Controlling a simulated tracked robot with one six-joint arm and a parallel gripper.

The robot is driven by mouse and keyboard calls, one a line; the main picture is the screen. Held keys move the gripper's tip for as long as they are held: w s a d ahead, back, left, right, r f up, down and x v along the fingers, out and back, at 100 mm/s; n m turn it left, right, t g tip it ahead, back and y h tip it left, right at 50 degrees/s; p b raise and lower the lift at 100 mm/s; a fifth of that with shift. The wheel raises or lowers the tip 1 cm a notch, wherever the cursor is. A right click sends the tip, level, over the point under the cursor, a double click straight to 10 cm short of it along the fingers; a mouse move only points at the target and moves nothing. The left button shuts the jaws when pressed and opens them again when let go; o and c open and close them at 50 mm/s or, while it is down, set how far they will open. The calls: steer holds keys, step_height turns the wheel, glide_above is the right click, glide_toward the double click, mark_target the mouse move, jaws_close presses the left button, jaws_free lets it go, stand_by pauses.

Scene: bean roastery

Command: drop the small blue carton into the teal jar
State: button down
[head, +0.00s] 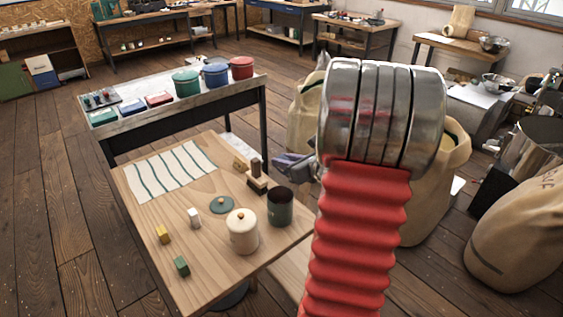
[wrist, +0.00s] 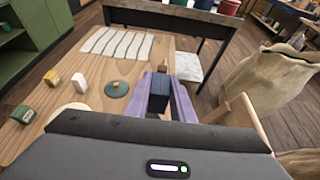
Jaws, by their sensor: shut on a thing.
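My gripper (wrist: 160,92) is shut on the small blue carton (wrist: 158,104), a dark blue block between its purple fingers in the wrist view. In the head view my gripper (head: 291,166) is beyond and above the dark teal jar (head: 281,210), beside my red arm; I cannot make out the carton there. The jar stands upright and open near the right edge of the wooden table. The jar does not show in the wrist view. A round teal lid (head: 222,205) with a knob lies flat on the table left of the jar; it also shows in the wrist view (wrist: 117,90).
A cream lidded jar (head: 243,235) stands close beside the teal jar. A wooden object (head: 257,178) stands behind it. Yellow (head: 163,234), white (head: 194,218) and green (head: 182,267) small cartons stand at left. A striped cloth (head: 170,170) lies at the back.

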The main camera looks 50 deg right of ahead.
steer(key=shift+f, duration=2.95)
steer(key=c, duration=1.5)
jaws_free()
steer(key=shift+o, duration=0.2)
steer(key=shift+s, duration=0.1)
steer(key=v, duration=1.3)
steer(key=shift+s, duration=0.35)
steer(key=shift+a+r, duration=0.1)
